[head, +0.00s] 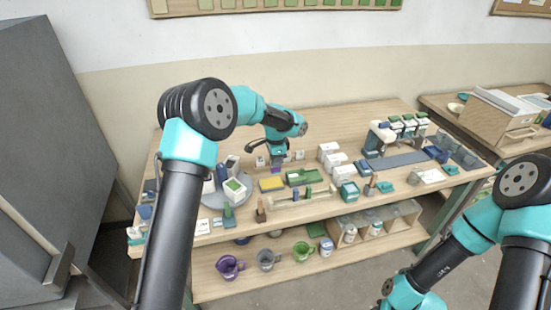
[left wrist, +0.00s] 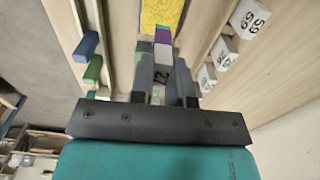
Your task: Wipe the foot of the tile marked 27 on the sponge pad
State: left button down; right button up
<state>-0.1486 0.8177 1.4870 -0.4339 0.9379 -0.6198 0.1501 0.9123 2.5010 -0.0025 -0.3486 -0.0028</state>
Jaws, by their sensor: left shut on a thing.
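My left gripper (head: 277,160) is shut on a small upright tile (left wrist: 161,70), seen between its fingers in the left wrist view. The tile is grey with a purple and white end, and a partly hidden dark mark on it looks like 27. In the head view the tile's purple end (head: 277,170) points down from the fingers, just behind the yellow sponge pad (head: 271,184). The sponge pad also shows at the top of the left wrist view (left wrist: 162,14). I cannot tell whether tile and pad touch. My right gripper is out of view; only its arm shows.
A green block (head: 305,177) lies right of the pad. White numbered blocks (head: 328,151) stand farther right. A round grey stand (head: 228,192) with boxes is at left. A rail with small blocks (head: 300,195) runs in front.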

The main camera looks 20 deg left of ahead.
aim_at(276, 170)
pick_arm(q)
jog(key=shift+f, duration=1.85)
jog(key=shift+f, duration=0.7)
dwell(0.9)
jog(key=shift+s+a, duration=0.1)
jog(key=shift+a, duration=0.05)
jog(key=shift+s+a, duration=0.4)
jog(key=shift+a, duration=0.25)
jog(key=shift+a, duration=0.1)
jog(key=shift+s+a+r, duration=0.15)
jog(key=shift+s+a, duration=0.25)
jog(key=shift+a, duration=0.3)
jog(key=shift+d, duration=0.1)
jog(key=shift+w+d, duration=0.45)
jog(key=shift+d, duration=0.3)
